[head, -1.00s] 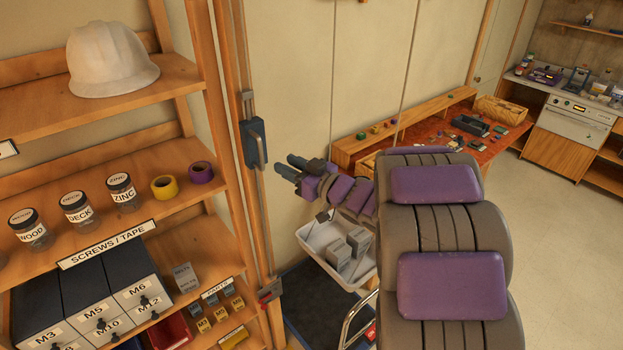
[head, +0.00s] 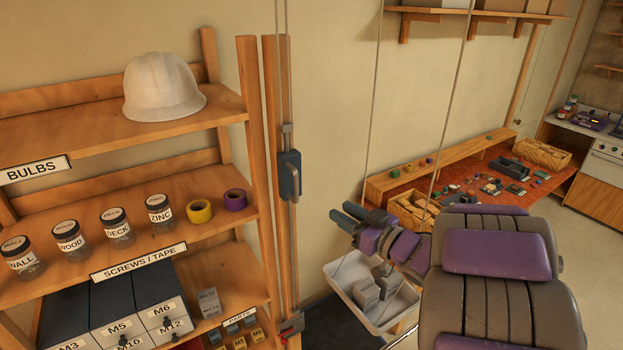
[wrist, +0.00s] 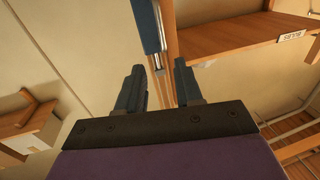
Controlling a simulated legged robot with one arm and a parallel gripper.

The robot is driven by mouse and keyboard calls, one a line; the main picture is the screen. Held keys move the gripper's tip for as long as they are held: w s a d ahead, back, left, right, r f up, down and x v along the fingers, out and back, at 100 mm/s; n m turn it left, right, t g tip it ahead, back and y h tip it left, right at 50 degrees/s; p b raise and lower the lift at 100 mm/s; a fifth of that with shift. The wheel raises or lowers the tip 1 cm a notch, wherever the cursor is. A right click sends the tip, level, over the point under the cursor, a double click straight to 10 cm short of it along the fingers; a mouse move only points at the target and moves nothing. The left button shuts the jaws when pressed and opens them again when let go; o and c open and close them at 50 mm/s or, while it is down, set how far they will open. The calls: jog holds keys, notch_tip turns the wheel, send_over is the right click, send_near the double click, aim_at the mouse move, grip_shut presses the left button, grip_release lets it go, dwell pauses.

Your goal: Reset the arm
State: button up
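My gripper (head: 353,217) is in the middle of the head view, at the end of my purple and grey arm. It is in the air in front of the wall, above and just left of a white tray. In the wrist view my gripper (wrist: 158,80) shows two blue-grey fingers standing apart with nothing between them. A blue latch or handle on a vertical rail (head: 289,175) is to the left of the gripper, apart from it. The same blue part (wrist: 146,25) shows beyond the fingers in the wrist view.
A wooden shelf (head: 180,255) with a white hard hat (head: 162,88), jars, tape rolls and drawers stands at left. The white tray (head: 343,287) holds grey boxes below the gripper. A red-topped workbench (head: 470,192) stands behind my arm. Floor is clear at right.

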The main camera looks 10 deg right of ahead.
jog(key=d+f+m+g+h+b, duration=0.25)
jog(key=d+f+h+b, duration=0.4)
jog(key=h, duration=0.35)
jog(key=s+d+f+m+g+h+b, duration=0.1)
jog(key=s+f+m+g+h+b, duration=0.25)
jog(key=s+f, duration=0.5)
jog(key=s+a+f+g+y+b, duration=0.1)
jog(key=s+a+f+g+b, duration=0.1)
jog(key=s, duration=0.7)
jog(key=s+a+f+g+y+b, duration=0.2)
jog(key=s+a+f+g, duration=0.3)
jog(key=s+a, duration=0.4)
jog(key=s+a+f+g+y+b, duration=0.1)
jog(key=s+a+f+g+b, duration=0.2)
jog(key=s, duration=0.8)
jog(key=shift+a+f+g+y+b, duration=0.35)
jog(key=shift+a+f+g, duration=0.4)
jog(key=shift+a, duration=0.4)
